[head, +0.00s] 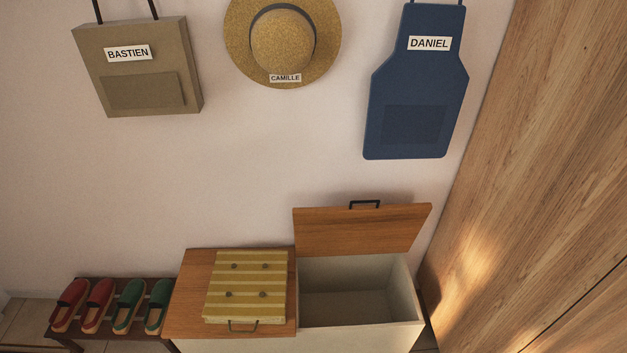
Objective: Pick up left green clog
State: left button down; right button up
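Two green clogs stand side by side on a low dark rack at the bottom left of the head view. The left green clog (128,306) is between a red clog and the other green clog (157,306). Its opening and pale sole edge show. The right green clog is close against the wooden bench top and partly hidden by it. Neither of my grippers shows in this view.
Two red clogs (84,305) share the dark rack (62,329). A wooden-topped bench (190,290) carries a striped cushion (245,286). Its right compartment (345,306) is open, lid (360,230) raised. A bag (137,65), straw hat (283,45) and blue apron (416,85) hang above.

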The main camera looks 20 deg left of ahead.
aim_at(133, 294)
jog(key=u, duration=2.1)
jog(key=i+j+z, duration=0.1)
jog(key=z, duration=0.3)
jog(key=i+j+z, duration=0.1)
jog(key=z, duration=0.35)
jog(key=i+j+z, duration=0.1)
jog(key=j+z, duration=0.4)
jog(key=z, duration=0.3)
jog(key=j+z, duration=0.25)
jog(key=z, duration=0.15)
